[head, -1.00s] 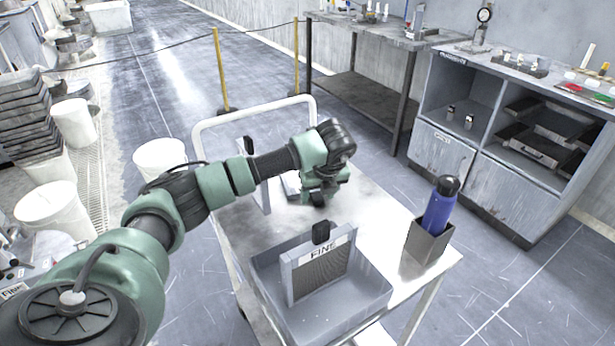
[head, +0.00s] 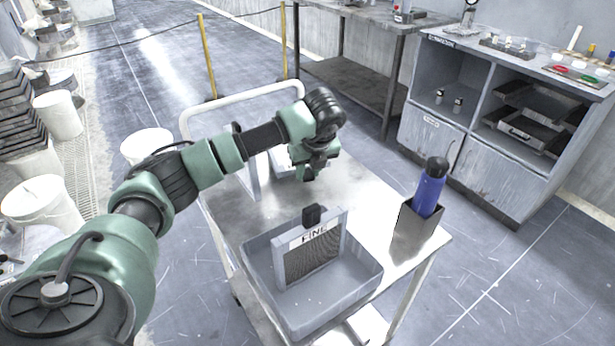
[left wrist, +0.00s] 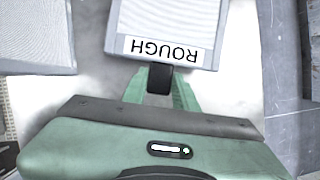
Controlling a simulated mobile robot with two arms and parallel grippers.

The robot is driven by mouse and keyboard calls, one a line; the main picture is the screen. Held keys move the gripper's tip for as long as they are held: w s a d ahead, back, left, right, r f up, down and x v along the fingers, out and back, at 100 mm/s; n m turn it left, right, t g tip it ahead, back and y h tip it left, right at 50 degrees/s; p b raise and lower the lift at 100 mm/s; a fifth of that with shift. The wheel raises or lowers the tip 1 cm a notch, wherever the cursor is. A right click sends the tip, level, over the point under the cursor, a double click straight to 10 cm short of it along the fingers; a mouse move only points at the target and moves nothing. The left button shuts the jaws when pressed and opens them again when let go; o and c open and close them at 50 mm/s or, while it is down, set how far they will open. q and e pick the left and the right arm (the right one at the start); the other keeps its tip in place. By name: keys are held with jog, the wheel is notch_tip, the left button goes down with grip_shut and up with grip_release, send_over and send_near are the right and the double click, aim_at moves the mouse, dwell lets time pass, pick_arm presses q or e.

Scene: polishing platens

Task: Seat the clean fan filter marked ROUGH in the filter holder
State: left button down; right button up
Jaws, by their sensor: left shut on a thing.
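The filter marked ROUGH (left wrist: 170,30) has a pale mesh face and a white label, upside down in the left wrist view. My left gripper (left wrist: 160,90) is shut on its black tab (left wrist: 159,78). In the head view my left gripper (head: 312,172) is over the far part of the cart, and it and the arm hide most of the filter. A filter marked FINE (head: 312,262) stands upright in a grey open bin (head: 360,288) at the near end. A pale upright panel (head: 250,182) stands left of my gripper; I cannot tell if it is the filter holder. My right gripper is not in view.
A blue bottle (head: 431,190) stands in a grey box (head: 412,232) at the cart's right edge. The cart top (head: 365,195) is clear between gripper and bottle. Another meshed panel (left wrist: 35,35) lies left of the ROUGH filter. A cabinet (head: 440,140) stands beyond, right.

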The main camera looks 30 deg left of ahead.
pick_arm(q)
notch_tip(320, 180, up, 17)
jog(key=shift+r+b, duration=0.15)
jog(key=shift+b, duration=0.15)
jog(key=shift+d, duration=0.1)
